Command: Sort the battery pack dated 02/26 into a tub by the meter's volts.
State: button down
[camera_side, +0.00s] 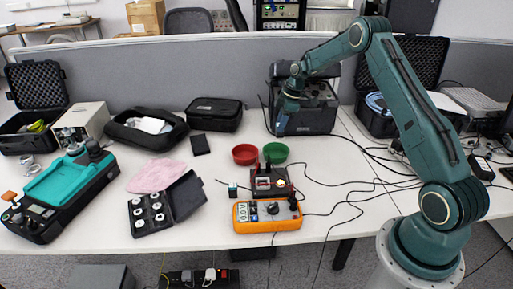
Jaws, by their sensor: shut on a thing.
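My gripper (281,124) hangs in the air at the back of the table, in front of a black case. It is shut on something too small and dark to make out. A red tub (245,154) and a green tub (275,152) stand side by side in the middle of the table, below my gripper in the picture. The orange meter (268,215) lies near the front edge; its reading is not legible. A dark holder (270,181) with a red-and-white part sits behind it. A small teal-and-black block (233,190) stands left of the holder. No date is readable.
Black leads run from the meter and holder across the right side. An open black case of white discs (152,215), a pink cloth (156,176) and a teal-topped machine (65,190) are on the left. A black case (305,105) stands behind my gripper.

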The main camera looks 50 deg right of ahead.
aim_at(282, 137)
jog(key=shift+d+f, duration=0.6)
jog(key=shift+d, duration=0.15)
jog(key=shift+f, duration=0.15)
jog(key=shift+f, duration=3.1)
jog(key=c, duration=1.1)
grip_release()
jog(key=shift+r, duration=0.1)
